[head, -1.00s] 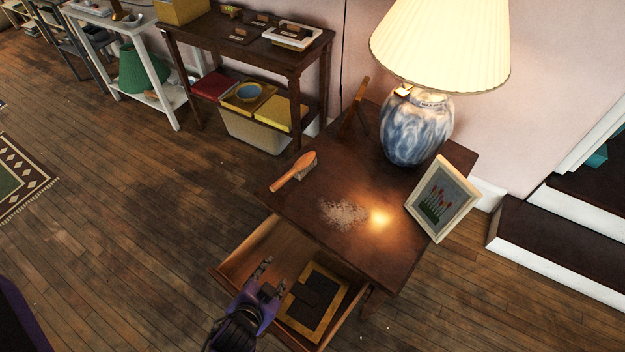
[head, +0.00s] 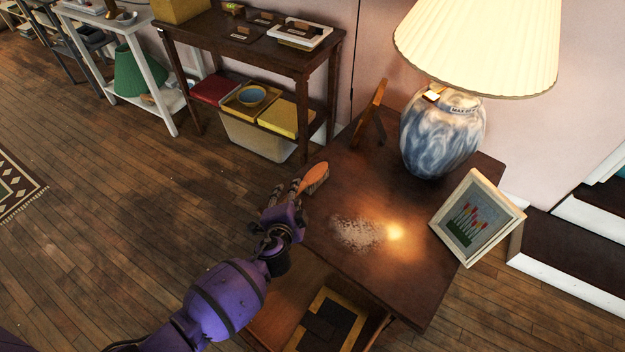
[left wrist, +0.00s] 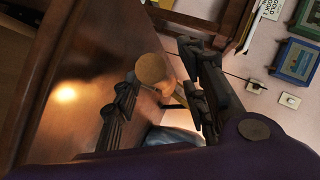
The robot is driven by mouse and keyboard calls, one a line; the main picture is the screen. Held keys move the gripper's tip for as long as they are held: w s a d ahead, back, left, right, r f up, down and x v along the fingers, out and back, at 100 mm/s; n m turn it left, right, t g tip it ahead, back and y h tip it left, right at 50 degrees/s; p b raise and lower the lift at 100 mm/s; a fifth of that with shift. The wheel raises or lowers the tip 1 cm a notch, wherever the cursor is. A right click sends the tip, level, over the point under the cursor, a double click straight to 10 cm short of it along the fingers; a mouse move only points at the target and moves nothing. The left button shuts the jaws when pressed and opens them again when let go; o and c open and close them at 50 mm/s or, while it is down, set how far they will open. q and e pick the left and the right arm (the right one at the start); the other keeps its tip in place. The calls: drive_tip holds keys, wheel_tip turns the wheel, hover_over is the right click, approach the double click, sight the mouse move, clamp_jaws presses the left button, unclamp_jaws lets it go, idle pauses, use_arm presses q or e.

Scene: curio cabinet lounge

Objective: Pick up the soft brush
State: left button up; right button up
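The soft brush (head: 315,178) has an orange-brown head and lies near the left edge of the dark wooden side table (head: 340,190). Its handle is mostly hidden by my left gripper (head: 293,190), which is at the handle end, close to the tabletop. In the left wrist view, a rounded tan shape that looks like the brush (left wrist: 151,69) shows between the spread fingers of the left gripper (left wrist: 160,100). The fingers look apart; I see no clear closed grip. My right gripper is in neither view.
A lit lamp (head: 440,135), a tulip picture frame (head: 477,219) and a pale dusty patch (head: 357,234) are on the table. An upright wooden piece (head: 372,112) stands behind the brush.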

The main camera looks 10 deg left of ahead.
use_arm(q)
drive_tip(key=shift+x, duration=0.85)
drive_tip(key=c, duration=0.4)
clamp_jaws()
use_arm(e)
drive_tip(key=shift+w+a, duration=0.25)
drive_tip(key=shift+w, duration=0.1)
